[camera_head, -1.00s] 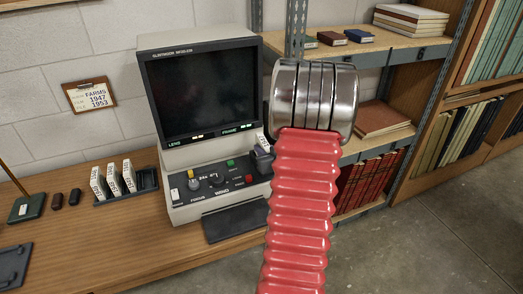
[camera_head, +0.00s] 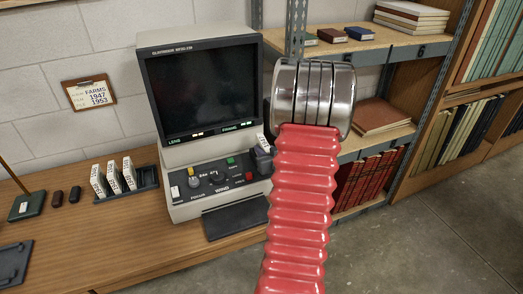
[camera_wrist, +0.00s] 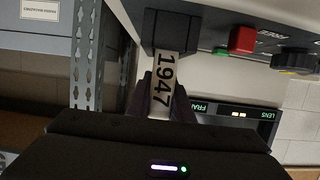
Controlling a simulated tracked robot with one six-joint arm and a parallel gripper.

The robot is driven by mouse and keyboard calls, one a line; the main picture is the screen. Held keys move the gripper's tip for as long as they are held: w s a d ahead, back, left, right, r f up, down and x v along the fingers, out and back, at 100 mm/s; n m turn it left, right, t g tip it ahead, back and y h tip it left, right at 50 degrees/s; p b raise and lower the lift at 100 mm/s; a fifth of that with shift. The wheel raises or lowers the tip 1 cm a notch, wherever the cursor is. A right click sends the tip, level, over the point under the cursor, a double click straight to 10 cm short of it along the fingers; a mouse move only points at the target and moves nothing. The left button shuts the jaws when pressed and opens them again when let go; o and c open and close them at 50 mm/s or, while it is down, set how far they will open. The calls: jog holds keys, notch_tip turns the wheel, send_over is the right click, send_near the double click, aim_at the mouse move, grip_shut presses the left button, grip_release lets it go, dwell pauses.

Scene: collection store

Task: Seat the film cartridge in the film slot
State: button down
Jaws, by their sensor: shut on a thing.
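The film cartridge (camera_wrist: 163,80), a pale strip marked 1947, lies between the dark fingers of my gripper (camera_wrist: 163,100) in the wrist view. My gripper is shut on it. The cartridge's far end meets the dark film slot block (camera_wrist: 168,28); how deep it sits cannot be told. In the head view the slot (camera_head: 262,161) is on the right side of the viewer's panel, with the pale cartridge (camera_head: 262,142) upright at it. My arm hides the gripper there.
The microfilm viewer (camera_head: 205,100) stands on the wooden desk (camera_head: 130,250). A dark rack (camera_head: 148,183) with several cartridges is to its left. A metal shelf post (camera_wrist: 85,60) is close to the gripper, and a red button (camera_wrist: 243,40) is on the panel.

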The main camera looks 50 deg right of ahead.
jog(key=c, duration=1.8)
grip_release()
jog(key=shift+c, duration=0.2)
jog(key=shift+s, duration=0.1)
jog(key=v, duration=1.1)
jog(key=shift+s, duration=0.1)
